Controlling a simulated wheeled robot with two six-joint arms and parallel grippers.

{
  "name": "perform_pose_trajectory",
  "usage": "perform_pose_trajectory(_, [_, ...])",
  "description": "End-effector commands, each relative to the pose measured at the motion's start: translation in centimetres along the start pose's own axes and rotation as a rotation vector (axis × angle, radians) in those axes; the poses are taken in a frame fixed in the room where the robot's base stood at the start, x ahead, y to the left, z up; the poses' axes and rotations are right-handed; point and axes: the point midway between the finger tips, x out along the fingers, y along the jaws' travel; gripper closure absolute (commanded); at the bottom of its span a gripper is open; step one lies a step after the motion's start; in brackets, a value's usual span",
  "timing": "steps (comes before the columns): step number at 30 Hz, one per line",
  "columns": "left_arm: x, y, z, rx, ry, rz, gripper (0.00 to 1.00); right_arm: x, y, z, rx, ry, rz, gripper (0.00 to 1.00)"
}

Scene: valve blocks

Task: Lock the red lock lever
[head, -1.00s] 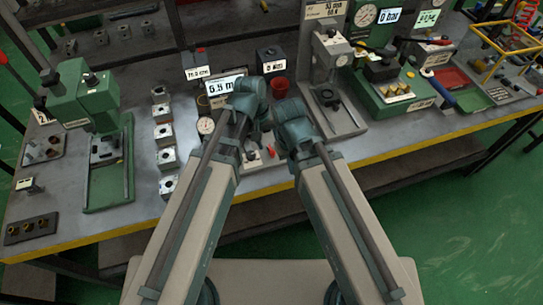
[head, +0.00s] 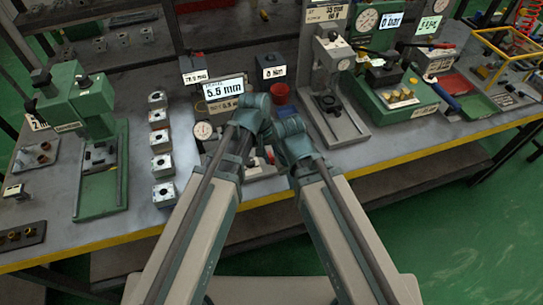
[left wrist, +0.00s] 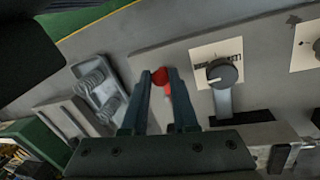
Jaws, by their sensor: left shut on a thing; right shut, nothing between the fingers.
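The red lock lever (left wrist: 160,77) shows in the left wrist view as a red end with more red lower down between my finger tips. It stands against a grey panel. My left gripper (left wrist: 161,88) is shut on it, one dark finger on each side. In the head view a bit of red (head: 269,154) shows between my arms, and most of the station there is hidden. My left gripper (head: 251,112) is the higher one in the head view, its fingers not clear. My right gripper (head: 289,130) is close beside it, shut and empty.
A display (head: 223,90) reads 5.5 mm behind my left arm, with a round gauge (head: 203,130) below. A red cup (head: 279,93) stands behind my grippers. Metal blocks (head: 161,141) line up at the left. In the left wrist view a black knob (left wrist: 222,73) sits right of the lever.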

Motion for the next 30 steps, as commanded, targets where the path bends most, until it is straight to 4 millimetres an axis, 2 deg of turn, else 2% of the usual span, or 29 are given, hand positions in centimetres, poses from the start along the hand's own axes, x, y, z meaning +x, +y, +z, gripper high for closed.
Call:
perform_pose_trajectory(7, [0.00,-0.04,-0.01,0.005,-0.001,0.000,1.00,0.01,0.00,0.00,0.000,0.000,0.000,1.00])
perform_pose_trajectory(15, [-0.11,-0.63,-0.01,0.129,-0.025,-0.001,1.00,0.01,0.00,0.00,0.000,0.000,0.000,1.00])
perform_pose_trajectory(23, [-0.12,-0.67,0.03,0.135,-0.027,-0.001,1.00,0.01,0.00,0.00,0.000,0.000,0.000,1.00])
perform_pose_trajectory(24, [-0.12,-0.67,0.03,0.135,-0.027,-0.002,0.70,0.01,0.00,0.00,0.000,0.000,0.000,1.00])
perform_pose_trajectory(28, [-0.12,-0.65,0.03,0.135,-0.027,-0.001,0.46,0.01,0.00,0.00,0.000,0.000,0.000,1.00])
perform_pose_trajectory(30, [-0.11,-0.64,0.03,0.135,-0.027,-0.001,0.44,0.01,0.00,0.00,0.000,0.000,0.000,1.00])
